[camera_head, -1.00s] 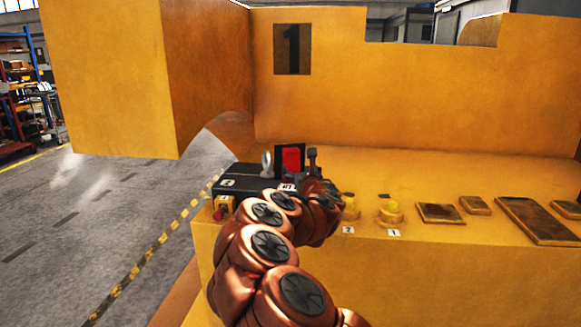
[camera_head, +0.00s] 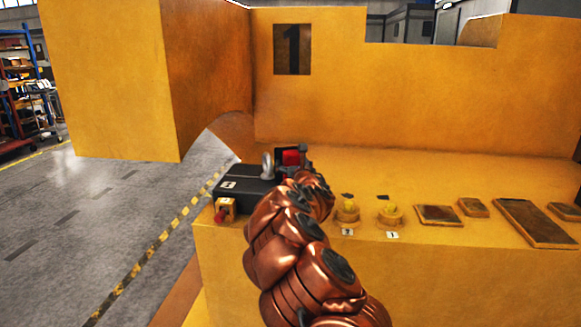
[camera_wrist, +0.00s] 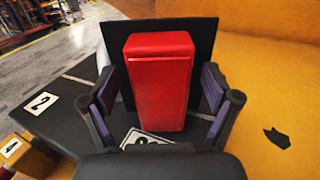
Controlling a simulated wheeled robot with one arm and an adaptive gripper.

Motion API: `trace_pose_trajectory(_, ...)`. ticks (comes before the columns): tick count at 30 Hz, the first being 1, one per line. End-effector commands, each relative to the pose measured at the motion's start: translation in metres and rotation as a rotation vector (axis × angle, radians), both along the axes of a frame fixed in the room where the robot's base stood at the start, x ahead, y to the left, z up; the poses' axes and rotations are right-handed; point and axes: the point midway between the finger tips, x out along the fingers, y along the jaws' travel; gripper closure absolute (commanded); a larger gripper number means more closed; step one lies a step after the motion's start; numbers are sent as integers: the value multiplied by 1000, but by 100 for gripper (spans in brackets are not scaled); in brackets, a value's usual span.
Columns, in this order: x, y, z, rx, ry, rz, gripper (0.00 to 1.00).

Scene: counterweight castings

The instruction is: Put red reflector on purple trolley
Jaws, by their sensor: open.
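The red reflector (camera_wrist: 158,85) is an upright red block in front of a black panel (camera_wrist: 205,38) in the wrist view. My gripper (camera_wrist: 160,82) is open, with one purple-padded finger on each side of it. A gap shows on both sides, so the fingers do not hold it. In the head view the reflector (camera_head: 291,157) shows small behind my arm, and its lower part is hidden. My gripper (camera_head: 304,160) is mostly hidden there. I see no purple trolley in either view.
Yellow knobs (camera_head: 390,214) and flat plates (camera_head: 535,222) lie to the right. A tall yellow wall (camera_head: 400,95) stands behind.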

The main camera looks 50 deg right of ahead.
Motion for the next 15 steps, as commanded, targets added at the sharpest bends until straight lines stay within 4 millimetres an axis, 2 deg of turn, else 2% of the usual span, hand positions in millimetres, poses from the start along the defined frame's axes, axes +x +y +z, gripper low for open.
trace_pose_trajectory(8,0,-1,0,1,1,-2,12)
trace_pose_trajectory(15,0,-1,0,1,1,-2,38)
